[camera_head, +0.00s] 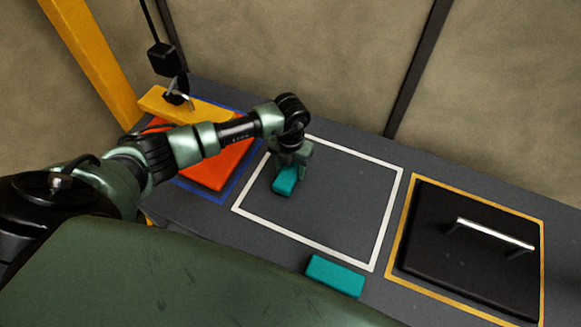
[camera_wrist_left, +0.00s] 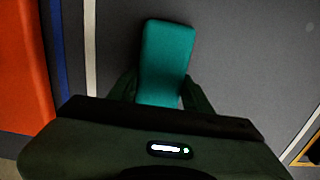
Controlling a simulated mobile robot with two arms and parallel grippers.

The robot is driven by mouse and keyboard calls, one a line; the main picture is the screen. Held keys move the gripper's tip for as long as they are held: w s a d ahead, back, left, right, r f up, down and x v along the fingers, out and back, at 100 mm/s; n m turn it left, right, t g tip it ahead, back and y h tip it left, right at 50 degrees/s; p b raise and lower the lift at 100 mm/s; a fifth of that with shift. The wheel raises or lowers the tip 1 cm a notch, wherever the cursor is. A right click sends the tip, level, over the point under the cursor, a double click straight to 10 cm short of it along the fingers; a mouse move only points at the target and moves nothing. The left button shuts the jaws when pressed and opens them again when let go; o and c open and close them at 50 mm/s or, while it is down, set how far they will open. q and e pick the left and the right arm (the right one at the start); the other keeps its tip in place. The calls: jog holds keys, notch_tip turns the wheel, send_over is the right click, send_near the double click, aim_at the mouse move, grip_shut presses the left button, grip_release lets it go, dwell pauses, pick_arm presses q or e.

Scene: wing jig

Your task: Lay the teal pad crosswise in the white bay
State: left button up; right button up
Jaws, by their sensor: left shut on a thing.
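A teal pad (camera_head: 284,182) is held by my left gripper (camera_head: 289,168) over the left part of the white-outlined bay (camera_head: 388,222). In the left wrist view the pad (camera_wrist_left: 166,55) sticks out between the two dark fingers (camera_wrist_left: 160,95), which are shut on its sides. I cannot tell whether the pad touches the bay floor. A second teal pad (camera_head: 335,276) lies just outside the bay's front line. My right gripper is not in view.
Left of the bay, an orange-red panel (camera_head: 215,165) lies inside a blue outline, with a yellow block (camera_head: 190,104) behind it. To the right, a black panel (camera_head: 470,260) with a metal handle (camera_head: 492,233) sits in a yellow outline. The bay's middle and right are clear.

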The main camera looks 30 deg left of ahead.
aim_at(290, 169)
pick_arm(q)
jog(key=shift+f, duration=0.2)
jog(key=o, duration=1.3)
jog(key=shift+r, duration=0.1)
jog(key=shift+o, duration=0.2)
jog(key=shift+r, duration=0.1)
jog(key=shift+r, duration=0.25)
notch_tip(290, 169, up, 12)
jog(key=b, duration=0.2)
jog(key=shift+f, duration=0.15)
